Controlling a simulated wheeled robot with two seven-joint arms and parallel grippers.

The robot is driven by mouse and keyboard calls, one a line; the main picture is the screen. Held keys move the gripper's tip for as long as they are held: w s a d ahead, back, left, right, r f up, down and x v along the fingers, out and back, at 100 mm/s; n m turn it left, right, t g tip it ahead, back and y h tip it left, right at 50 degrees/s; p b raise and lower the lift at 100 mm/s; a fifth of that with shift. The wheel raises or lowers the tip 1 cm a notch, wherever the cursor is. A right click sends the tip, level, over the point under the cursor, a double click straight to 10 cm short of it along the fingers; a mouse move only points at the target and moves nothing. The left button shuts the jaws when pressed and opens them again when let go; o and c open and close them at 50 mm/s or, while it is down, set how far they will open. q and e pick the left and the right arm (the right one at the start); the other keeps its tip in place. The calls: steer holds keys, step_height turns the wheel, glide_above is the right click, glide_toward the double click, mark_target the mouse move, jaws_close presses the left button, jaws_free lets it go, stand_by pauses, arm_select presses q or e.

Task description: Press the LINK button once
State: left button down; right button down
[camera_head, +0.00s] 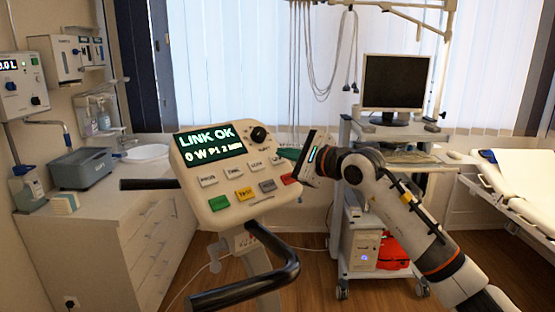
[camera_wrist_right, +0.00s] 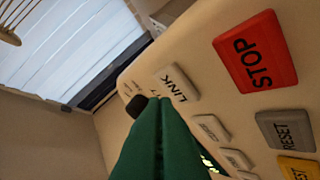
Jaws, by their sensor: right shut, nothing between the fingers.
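The console (camera_head: 235,205) has a screen (camera_head: 210,142) reading "LINK OK" and "0 W P1 2", with more small marks after it. In the right wrist view the pale LINK button (camera_wrist_right: 178,84) is at the top end of a row of grey buttons. My right gripper's green fingers (camera_wrist_right: 158,103) are shut and empty, with their tips beside the LINK button; I cannot tell whether they touch it. In the head view the right gripper (camera_head: 284,153) comes from the right to the console's upper right side. My left gripper is not in view.
A red STOP button (camera_wrist_right: 256,52), a grey RESET button (camera_wrist_right: 288,130) and a yellow button (camera_wrist_right: 300,168) lie near the LINK button. A black knob (camera_head: 258,135) sits by the screen. Black handlebars (camera_head: 250,285) project below. A monitor cart (camera_head: 385,150) stands behind my right arm.

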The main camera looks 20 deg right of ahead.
steer(key=shift+s+d+r+p, duration=0.1)
steer(key=shift+s+d+r, duration=0.1)
steer(key=shift+s+r, duration=0.4)
steer(key=shift+s+d+r+p, duration=0.2)
steer(key=shift+s+r, duration=0.15)
steer(key=shift+r, duration=0.4)
steer(key=shift+s+d+r+p, duration=0.1)
steer(key=shift+s+d+r, duration=0.1)
steer(key=shift+s+r, duration=0.4)
steer(key=shift+w+r, duration=0.1)
steer(key=s+d+r+p, duration=0.1)
steer(key=s+r, duration=0.3)
steer(key=r, duration=0.1)
steer(key=shift+d+r, duration=0.2)
steer(key=shift+d, duration=0.2)
steer(key=shift+a, duration=0.1)
